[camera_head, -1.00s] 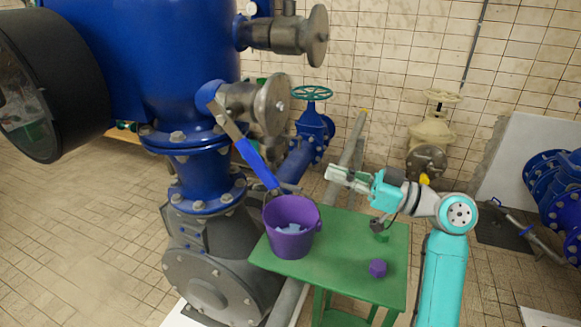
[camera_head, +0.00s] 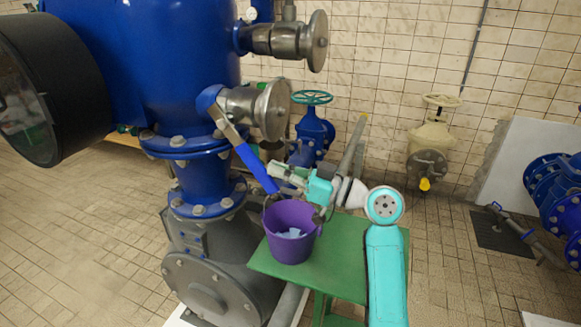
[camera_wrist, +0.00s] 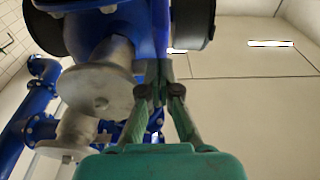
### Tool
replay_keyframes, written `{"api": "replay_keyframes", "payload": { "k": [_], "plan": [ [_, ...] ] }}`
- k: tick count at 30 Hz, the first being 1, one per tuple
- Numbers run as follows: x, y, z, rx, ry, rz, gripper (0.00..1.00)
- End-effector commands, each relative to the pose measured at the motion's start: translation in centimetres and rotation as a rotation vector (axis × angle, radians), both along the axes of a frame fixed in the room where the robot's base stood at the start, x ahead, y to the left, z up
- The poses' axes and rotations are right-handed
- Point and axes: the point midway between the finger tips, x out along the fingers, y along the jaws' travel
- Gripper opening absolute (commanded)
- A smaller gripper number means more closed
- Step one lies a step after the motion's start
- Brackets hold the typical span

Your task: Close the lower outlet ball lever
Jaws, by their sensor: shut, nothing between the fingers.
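The lower outlet ball lever has a flat metal arm (camera_head: 228,128) and a blue handle (camera_head: 254,166). It slants down and right from the lower outlet valve (camera_head: 258,107), whose round metal flange also shows in the wrist view (camera_wrist: 98,91). My gripper (camera_head: 272,168) is just right of the handle's lower part, with fingertips close to it; I cannot tell whether they touch. In the wrist view the fingers (camera_wrist: 153,76) meet at their tips with nothing held. I cannot clearly make out the lever there.
A purple bucket (camera_head: 290,240) stands on the green table (camera_head: 338,258) below my gripper. An upper valve (camera_head: 285,40) juts out above. A teal handwheel valve (camera_head: 312,98) is behind. Open tiled floor lies left.

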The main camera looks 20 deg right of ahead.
Motion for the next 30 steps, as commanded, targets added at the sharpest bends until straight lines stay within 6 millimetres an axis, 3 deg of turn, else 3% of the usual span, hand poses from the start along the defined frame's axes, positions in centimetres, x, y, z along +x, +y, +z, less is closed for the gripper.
{"api": "replay_keyframes", "payload": {
  "k": [17, 30],
  "plan": [
    [0.3, 0.3, -0.6, 0.021, -0.014, 0.002, 0.0],
    [2.3, 2.5, -3.5, 0.203, -0.186, 0.001, 0.0]
  ]
}}
